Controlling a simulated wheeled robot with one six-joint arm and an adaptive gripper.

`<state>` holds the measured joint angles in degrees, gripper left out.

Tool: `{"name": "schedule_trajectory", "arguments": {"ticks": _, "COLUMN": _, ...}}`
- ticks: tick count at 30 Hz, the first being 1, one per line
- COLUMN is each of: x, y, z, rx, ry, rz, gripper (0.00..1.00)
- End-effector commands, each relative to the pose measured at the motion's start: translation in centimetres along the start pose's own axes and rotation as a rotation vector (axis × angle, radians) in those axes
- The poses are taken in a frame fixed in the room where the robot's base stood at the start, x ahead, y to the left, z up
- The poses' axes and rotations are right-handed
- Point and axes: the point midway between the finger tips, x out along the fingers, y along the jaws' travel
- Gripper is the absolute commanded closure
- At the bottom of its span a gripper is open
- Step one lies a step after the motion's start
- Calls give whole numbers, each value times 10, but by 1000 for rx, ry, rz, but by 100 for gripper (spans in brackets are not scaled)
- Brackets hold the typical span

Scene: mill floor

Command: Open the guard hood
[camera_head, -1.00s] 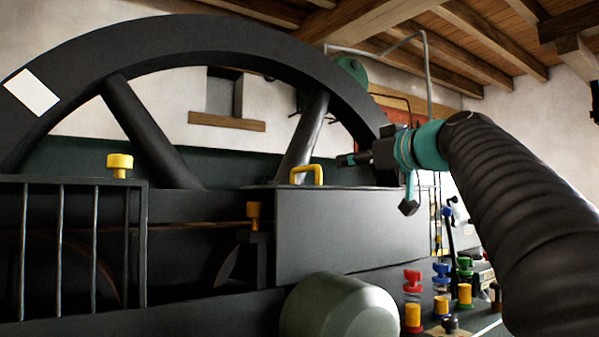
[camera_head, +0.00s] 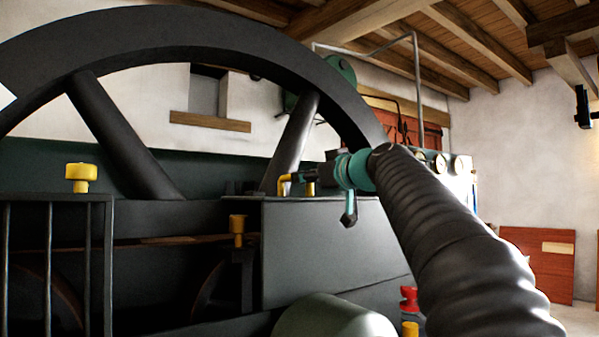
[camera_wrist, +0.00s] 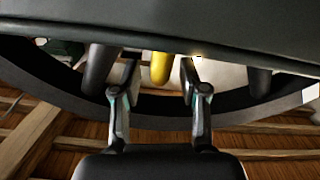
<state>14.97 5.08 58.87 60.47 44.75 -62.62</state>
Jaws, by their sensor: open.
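The guard hood (camera_head: 325,235) is a dark grey box in front of the large flywheel and sits closed on the machine. Its yellow bar handle (camera_head: 284,185) stands on the top, partly covered by my gripper (camera_head: 290,179). In the wrist view the yellow handle (camera_wrist: 161,66) lies between the two fingers of my gripper (camera_wrist: 158,68), with a gap on each side. The fingers are open. The hood's dark surface (camera_wrist: 160,22) fills the top of the wrist view. Whether a finger touches the handle cannot be told.
The dark flywheel (camera_head: 190,37) arches behind the hood. A railing (camera_head: 50,200) and yellow cap (camera_head: 81,176) are at left. A rounded grey-green cover (camera_head: 333,318) sits below the hood. A red panel (camera_head: 540,262) leans at the right wall.

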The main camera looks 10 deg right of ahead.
Motion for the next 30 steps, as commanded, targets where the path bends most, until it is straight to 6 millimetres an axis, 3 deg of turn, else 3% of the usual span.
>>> {"name": "schedule_trajectory", "arguments": {"ticks": 7, "x": 30, "y": 2, "z": -1, "rx": -1, "ry": -1, "rz": 1, "gripper": 57}}
{"name": "schedule_trajectory", "arguments": {"ticks": 19, "x": 37, "y": 2, "z": 1, "rx": -1, "ry": -1, "rz": 3, "gripper": 57}}
{"name": "schedule_trajectory", "arguments": {"ticks": 20, "x": 37, "y": 2, "z": 1, "rx": -1, "ry": -1, "rz": 3, "gripper": 59}}
{"name": "schedule_trajectory", "arguments": {"ticks": 25, "x": 37, "y": 2, "z": 1, "rx": -1, "ry": -1, "rz": 3, "gripper": 100}}
{"name": "schedule_trajectory", "arguments": {"ticks": 30, "x": 37, "y": 2, "z": 1, "rx": -1, "ry": -1, "rz": 3, "gripper": 100}}
